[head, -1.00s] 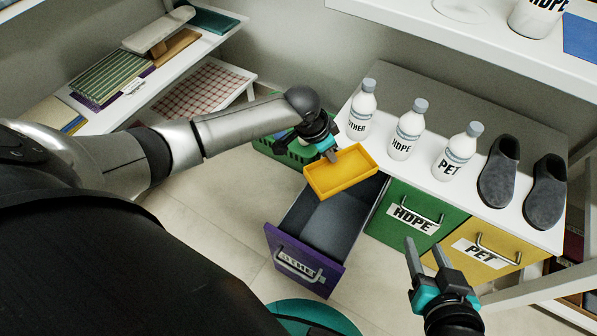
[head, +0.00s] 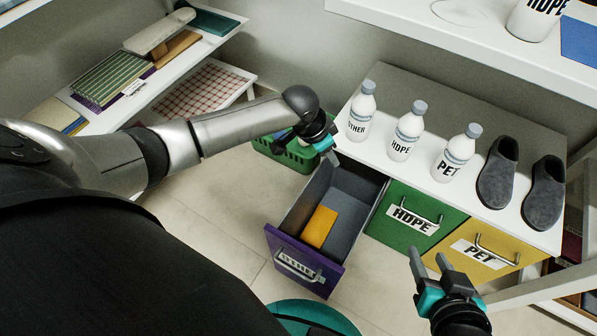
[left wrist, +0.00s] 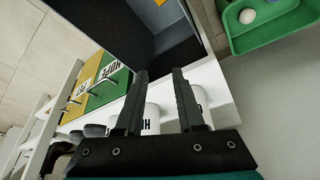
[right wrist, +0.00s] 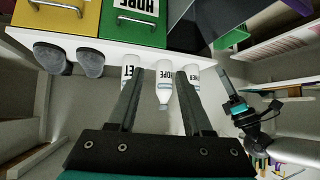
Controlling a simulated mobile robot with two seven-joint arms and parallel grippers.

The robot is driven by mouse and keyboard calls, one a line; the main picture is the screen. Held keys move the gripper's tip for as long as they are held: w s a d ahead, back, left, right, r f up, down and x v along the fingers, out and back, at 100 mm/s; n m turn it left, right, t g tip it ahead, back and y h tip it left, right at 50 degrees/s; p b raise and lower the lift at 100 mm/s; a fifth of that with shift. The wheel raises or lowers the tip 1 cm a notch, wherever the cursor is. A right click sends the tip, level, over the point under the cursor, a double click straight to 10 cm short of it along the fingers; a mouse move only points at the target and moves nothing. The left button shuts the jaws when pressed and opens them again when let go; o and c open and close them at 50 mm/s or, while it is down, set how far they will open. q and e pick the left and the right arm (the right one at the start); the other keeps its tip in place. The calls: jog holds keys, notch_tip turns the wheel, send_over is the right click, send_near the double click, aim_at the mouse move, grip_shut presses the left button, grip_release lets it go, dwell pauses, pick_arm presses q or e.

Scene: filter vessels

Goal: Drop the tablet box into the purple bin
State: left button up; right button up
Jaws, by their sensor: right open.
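The orange-yellow tablet box (head: 319,227) lies inside the open purple bin (head: 290,262), a pulled-out drawer with a grey inside. A small corner of the box (left wrist: 160,2) shows at the top of the left wrist view. My left gripper (head: 333,156) is above the back of the purple bin, apart from the box. In the left wrist view its two fingers (left wrist: 160,88) stand apart with nothing between them. My right gripper (head: 428,258) is open and empty in front of the green and yellow drawers.
The green drawer (head: 400,232) and yellow drawer (head: 470,255) are shut. Three labelled bottles (head: 407,130) and a pair of grey shoes (head: 497,170) stand on the white top above. A green basket (head: 290,155) sits behind the purple bin. Shelves stand at the left.

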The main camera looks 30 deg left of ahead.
jog(key=s+d+g+h+p, duration=0.3)
jog(key=s+d+g, duration=0.2)
jog(key=d, duration=0.1)
pick_arm(q)
jog(key=p+v, duration=0.5)
jog(key=v, duration=0.9)
jog(key=shift+r+p, duration=0.2)
jog(key=shift+p, duration=0.15)
pick_arm(e)
notch_tip(320, 180, down, 12)
jog(key=s+g, duration=0.2)
jog(key=shift+s, duration=0.3)
pick_arm(q)
jog(key=shift+s, duration=0.1)
